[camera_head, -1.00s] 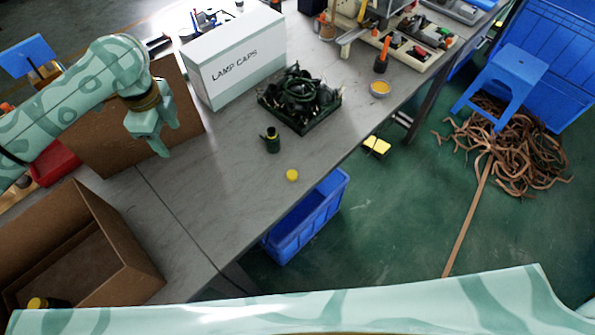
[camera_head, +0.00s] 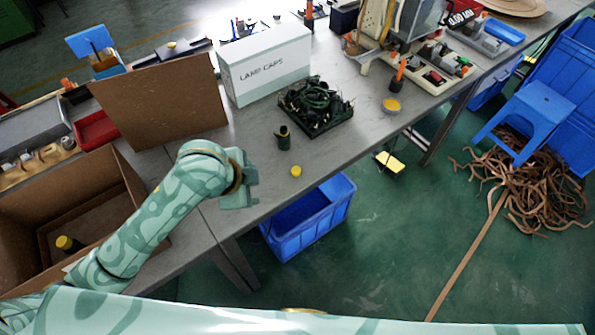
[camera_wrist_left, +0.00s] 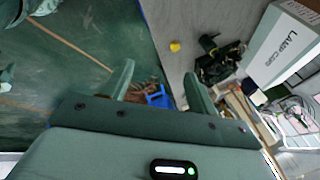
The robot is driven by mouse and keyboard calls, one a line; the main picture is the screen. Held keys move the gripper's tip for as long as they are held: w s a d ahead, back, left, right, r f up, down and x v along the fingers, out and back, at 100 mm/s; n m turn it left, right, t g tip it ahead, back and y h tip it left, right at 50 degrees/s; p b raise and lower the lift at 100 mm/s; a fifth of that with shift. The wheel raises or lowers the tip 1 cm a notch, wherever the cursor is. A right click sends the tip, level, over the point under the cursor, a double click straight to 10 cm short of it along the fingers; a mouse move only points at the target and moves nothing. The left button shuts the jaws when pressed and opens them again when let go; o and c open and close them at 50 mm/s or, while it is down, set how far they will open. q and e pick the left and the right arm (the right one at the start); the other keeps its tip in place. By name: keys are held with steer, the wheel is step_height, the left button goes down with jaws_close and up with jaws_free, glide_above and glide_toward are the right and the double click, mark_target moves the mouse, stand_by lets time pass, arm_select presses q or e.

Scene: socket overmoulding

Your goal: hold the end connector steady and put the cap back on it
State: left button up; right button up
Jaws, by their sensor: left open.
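The end connector (camera_head: 283,138) is a short dark green cylinder standing on the grey table, with a small side projection. The yellow cap (camera_head: 296,171) lies apart from it, nearer the table's front edge. In the left wrist view the cap (camera_wrist_left: 174,46) and the connector (camera_wrist_left: 208,42) show beyond the fingers. My left gripper (camera_head: 254,182) is left of the cap, near the table's front edge. Its fingers (camera_wrist_left: 160,82) are spread in the wrist view, with nothing between them. My right gripper is not in view.
A dark tray of cables (camera_head: 318,108) sits just behind the connector, beside the white LAMP CAPS box (camera_head: 268,65). An open cardboard box (camera_head: 140,190) stands at the left, with a yellow-topped dark piece (camera_head: 68,243) inside. A blue bin (camera_head: 310,215) is below the table edge.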

arm_select(q)
steer(key=s+a+f+n+t+y+b, duration=0.1)
steer(key=s+a+f+n+y, duration=0.25)
steer(key=s+a, duration=0.3)
steer(key=s+a+f+n+y, duration=0.2)
steer(key=s+a+n, duration=0.3)
steer(key=a, duration=0.2)
steer(key=s+d+f+n+g+h+b, duration=0.15)
steer(key=s+f, duration=0.25)
steer(key=f, duration=1)
steer(key=s+f+g+b, duration=0.1)
steer(key=s+f+b, duration=0.25)
steer(key=f, duration=0.95)
steer(key=s+f+n+g+h+b, duration=0.1)
steer(key=s+f+n+g+b, duration=0.1)
steer(key=s+f, duration=1.5)
steer(key=s+g+b, duration=0.1)
steer(key=s+b, duration=0.1)
steer(key=s, duration=0.1)
steer(key=shift+s+f+h, duration=0.15)
steer(key=shift+f+h, duration=0.25)
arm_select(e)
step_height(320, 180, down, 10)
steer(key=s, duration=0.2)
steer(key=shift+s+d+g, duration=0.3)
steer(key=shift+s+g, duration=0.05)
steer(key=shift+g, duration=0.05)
